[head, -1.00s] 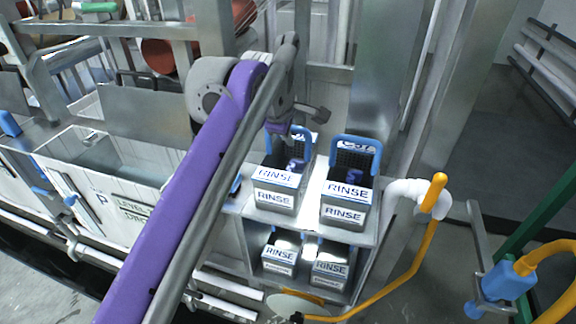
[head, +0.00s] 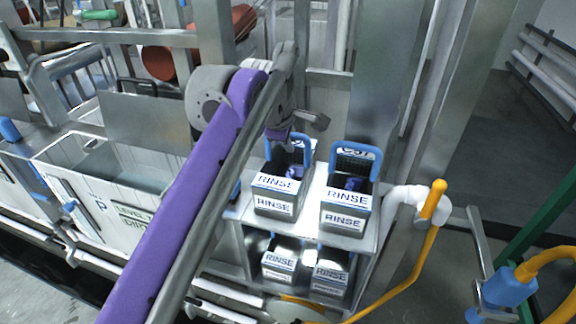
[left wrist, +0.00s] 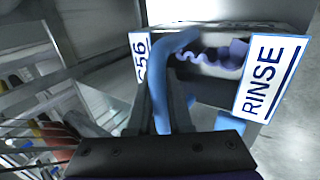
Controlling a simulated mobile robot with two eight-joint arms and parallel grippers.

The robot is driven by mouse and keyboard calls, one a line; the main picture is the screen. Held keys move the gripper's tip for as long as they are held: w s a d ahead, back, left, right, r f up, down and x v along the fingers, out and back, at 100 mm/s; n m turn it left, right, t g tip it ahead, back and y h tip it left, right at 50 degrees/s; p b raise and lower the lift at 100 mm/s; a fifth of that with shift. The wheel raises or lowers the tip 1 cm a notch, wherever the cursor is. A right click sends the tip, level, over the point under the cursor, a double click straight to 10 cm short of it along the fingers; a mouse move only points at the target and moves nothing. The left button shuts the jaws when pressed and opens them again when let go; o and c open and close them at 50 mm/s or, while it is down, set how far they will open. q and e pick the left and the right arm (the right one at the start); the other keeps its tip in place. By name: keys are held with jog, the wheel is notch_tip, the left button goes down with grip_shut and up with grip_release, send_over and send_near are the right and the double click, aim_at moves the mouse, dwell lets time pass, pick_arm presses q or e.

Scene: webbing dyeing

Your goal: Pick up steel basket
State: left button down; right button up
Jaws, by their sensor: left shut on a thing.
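Two steel baskets with RINSE labels and blue handles stand side by side on the top of a metal rack. The left steel basket (head: 273,205) is under my left gripper (head: 281,136), which reaches it from above at the back. In the left wrist view my left gripper (left wrist: 162,112) is shut on this basket's blue handle (left wrist: 161,85). The basket's wall and RINSE label (left wrist: 268,80) show there, with a purple wavy thing inside. The right steel basket (head: 345,216) is apart from the gripper. In the head view my wrist partly hides the held handle. My right gripper is not seen.
Two more RINSE containers stand on the rack's lower shelf, one at the left (head: 281,263) and one at the right (head: 330,272). A yellow pipe (head: 432,225) with a white elbow is right of the rack. A white tank (head: 100,165) stands at the left.

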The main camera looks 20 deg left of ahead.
pick_arm(q)
notch_tip(320, 180, up, 10)
jog(key=p, duration=0.2)
jog(key=shift+p, duration=0.3)
dwell(0.3)
